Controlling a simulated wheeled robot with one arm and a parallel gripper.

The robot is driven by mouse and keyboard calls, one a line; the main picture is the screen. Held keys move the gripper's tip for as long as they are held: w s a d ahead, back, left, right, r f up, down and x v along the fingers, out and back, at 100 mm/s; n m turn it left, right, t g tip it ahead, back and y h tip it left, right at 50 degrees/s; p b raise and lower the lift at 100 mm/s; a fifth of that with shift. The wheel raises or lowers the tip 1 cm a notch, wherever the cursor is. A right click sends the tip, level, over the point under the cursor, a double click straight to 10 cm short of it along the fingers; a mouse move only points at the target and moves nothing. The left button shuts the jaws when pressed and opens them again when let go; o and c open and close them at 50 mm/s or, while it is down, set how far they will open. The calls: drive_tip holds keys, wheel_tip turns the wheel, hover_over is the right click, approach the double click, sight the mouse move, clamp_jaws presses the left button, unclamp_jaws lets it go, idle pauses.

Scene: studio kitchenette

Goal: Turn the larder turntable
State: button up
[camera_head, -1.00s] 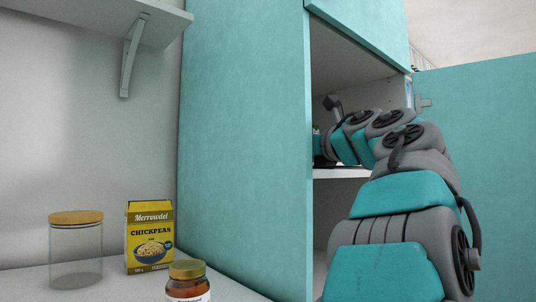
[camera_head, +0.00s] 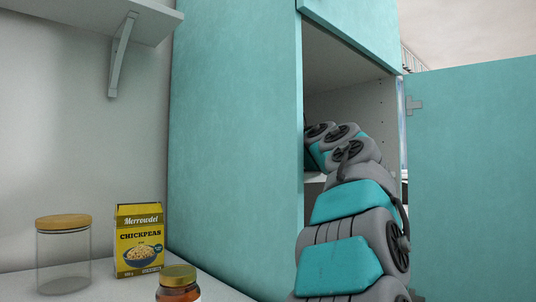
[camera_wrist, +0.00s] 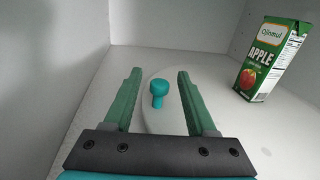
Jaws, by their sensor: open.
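In the wrist view, the larder turntable (camera_wrist: 160,120) is a pale, rounded disc on the cupboard floor, partly hidden by my gripper. An upright teal knob (camera_wrist: 157,89) with a round head stands on it. My gripper (camera_wrist: 159,75) is open, with its green fingers on either side of the knob in the picture and a gap at each side. It holds nothing. In the head view my arm reaches into the open teal larder cupboard (camera_head: 235,130), whose side panel hides my gripper, the knob and the turntable.
A green apple juice carton (camera_wrist: 268,62) stands right of my gripper; I cannot tell whether it rests on the turntable. The cupboard door (camera_head: 470,160) is open at right. A chickpeas box (camera_head: 139,242), glass jar (camera_head: 63,260) and brown jar (camera_head: 178,291) stand on the counter.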

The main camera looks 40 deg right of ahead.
clamp_jaws()
idle(1.3)
